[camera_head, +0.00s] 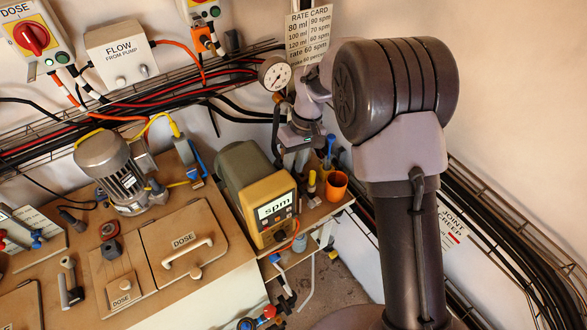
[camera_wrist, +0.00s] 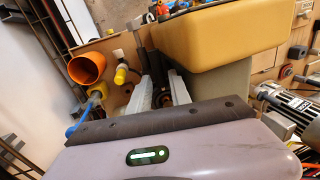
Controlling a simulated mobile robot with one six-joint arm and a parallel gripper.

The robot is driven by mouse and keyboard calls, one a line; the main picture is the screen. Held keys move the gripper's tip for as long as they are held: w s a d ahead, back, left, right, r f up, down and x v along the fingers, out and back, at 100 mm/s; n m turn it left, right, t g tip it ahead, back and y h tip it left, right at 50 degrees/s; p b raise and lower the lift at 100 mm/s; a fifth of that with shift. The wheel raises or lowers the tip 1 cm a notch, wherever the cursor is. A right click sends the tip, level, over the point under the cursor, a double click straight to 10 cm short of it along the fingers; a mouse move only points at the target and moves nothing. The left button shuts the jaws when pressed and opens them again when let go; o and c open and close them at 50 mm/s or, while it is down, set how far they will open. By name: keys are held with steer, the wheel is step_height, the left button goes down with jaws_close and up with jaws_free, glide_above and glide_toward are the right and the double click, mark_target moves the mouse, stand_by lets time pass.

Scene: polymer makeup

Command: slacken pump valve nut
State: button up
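The dosing pump, with a yellow front and an "spm" display (camera_head: 274,208), stands on the shelf at the bench's right end. Its yellow housing also fills the upper right of the wrist view (camera_wrist: 215,38). My gripper (camera_head: 295,162) points down beside the pump's right rear side. In the wrist view, the two pale fingers of my gripper (camera_wrist: 161,86) stand apart, with dark and brownish parts showing between them. I cannot tell whether either finger touches these parts. I cannot make out the valve nut in either view; the gripper may hide it.
An orange cup (camera_head: 336,186), a yellow-topped item (camera_head: 312,180) and a blue-handled tool (camera_head: 329,150) stand close to the right of my gripper. A motor (camera_head: 115,172) and a "DOSE" lid (camera_head: 184,240) are on the bench. A gauge (camera_head: 276,73) and cables line the wall behind.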

steer(key=shift+f, duration=0.3)
steer(key=shift+c, duration=0.4)
jaws_close()
stand_by(0.8)
